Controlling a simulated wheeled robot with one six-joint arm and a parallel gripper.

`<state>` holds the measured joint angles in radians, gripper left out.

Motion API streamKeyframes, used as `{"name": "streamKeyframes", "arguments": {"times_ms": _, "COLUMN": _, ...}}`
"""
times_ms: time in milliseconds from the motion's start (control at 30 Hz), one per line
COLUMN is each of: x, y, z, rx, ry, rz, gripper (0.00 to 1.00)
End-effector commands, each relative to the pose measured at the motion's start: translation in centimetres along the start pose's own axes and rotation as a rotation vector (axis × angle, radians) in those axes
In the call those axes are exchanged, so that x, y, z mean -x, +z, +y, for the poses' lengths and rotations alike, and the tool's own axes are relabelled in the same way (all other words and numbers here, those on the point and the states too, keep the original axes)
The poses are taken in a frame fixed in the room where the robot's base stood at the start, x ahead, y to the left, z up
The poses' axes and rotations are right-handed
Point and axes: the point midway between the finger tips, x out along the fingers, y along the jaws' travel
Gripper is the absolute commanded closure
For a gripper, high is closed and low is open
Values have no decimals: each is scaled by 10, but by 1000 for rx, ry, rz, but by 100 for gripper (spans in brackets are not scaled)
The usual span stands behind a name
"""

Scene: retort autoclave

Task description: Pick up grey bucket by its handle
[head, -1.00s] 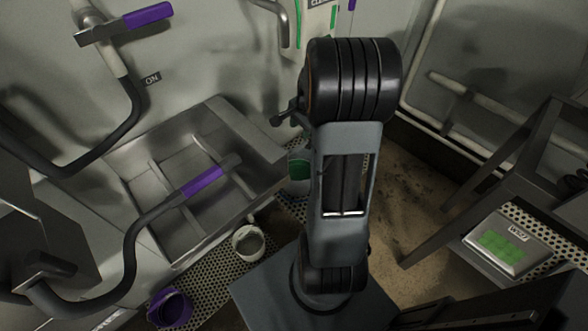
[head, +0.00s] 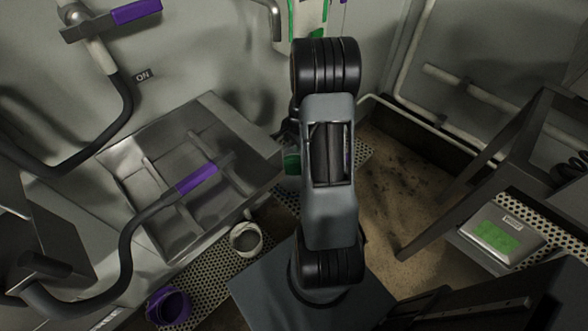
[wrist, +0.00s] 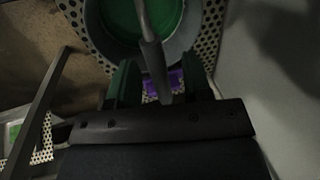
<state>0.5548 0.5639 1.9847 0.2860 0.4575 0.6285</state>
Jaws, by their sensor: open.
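The grey bucket (wrist: 178,42) is at the top of the wrist view, with green inside, on a perforated floor. Its handle (wrist: 152,55) rises toward my camera, and its thicker grip runs down between the two dark green fingers of my gripper (wrist: 163,78). The fingers are open, one on each side of the handle; I cannot tell whether either touches it. In the head view my arm hides most of the gripper and bucket; a green patch shows left of the arm, and I cannot tell which it belongs to.
A whitish bucket (head: 246,238) and a purple bucket (head: 168,307) stand on the perforated floor at lower left. A metal basin (head: 160,215) and a purple-gripped lever (head: 197,180) are left of my arm. A dark frame with a metal box (head: 500,238) stands at right.

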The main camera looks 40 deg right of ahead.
Motion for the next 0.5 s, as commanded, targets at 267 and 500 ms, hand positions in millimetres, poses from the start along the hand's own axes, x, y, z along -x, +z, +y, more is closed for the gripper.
{"name": "streamKeyframes", "arguments": {"times_ms": 267, "x": -6, "y": 0, "z": 0, "rx": 0, "ry": -1, "rz": 0, "gripper": 55}}
{"name": "streamKeyframes", "arguments": {"times_ms": 500, "x": -5, "y": 0, "z": 0, "rx": 0, "ry": 0, "rz": 0, "gripper": 72}}
